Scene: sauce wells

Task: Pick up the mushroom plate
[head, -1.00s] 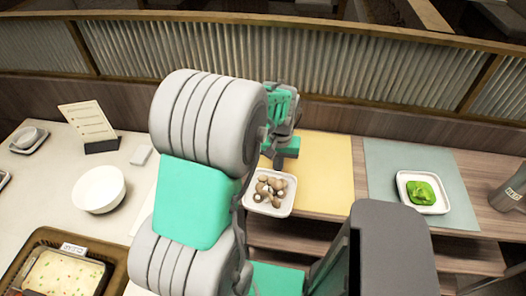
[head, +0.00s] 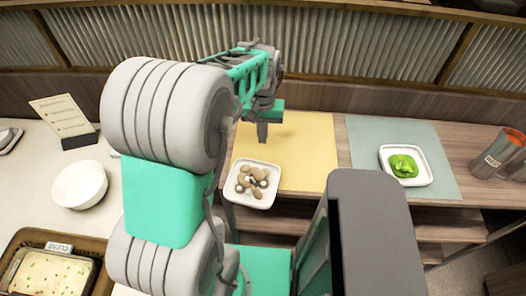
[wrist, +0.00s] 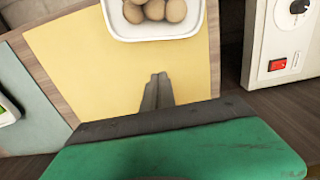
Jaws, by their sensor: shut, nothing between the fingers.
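The mushroom plate (head: 269,195) is a white square dish with several brown mushrooms (head: 252,180) in it. It sits at the near left part of the yellow mat (head: 310,150). In the wrist view the plate (wrist: 152,34) is cut off by the top edge, with some mushrooms (wrist: 155,10) showing. My gripper (head: 262,140) is above the yellow mat, beyond the plate in the head view, and apart from it. In the wrist view my gripper's fingers (wrist: 158,78) are together with nothing between them, pointing toward the plate.
A white plate with green vegetables (head: 403,165) sits on a blue-grey mat (head: 440,165) to the right. A metal pitcher (head: 497,152) stands farther right. At left are a white bowl (head: 79,185), a menu stand (head: 62,115) and a brown tray (head: 30,237). A box with a red switch (wrist: 277,65) shows in the wrist view.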

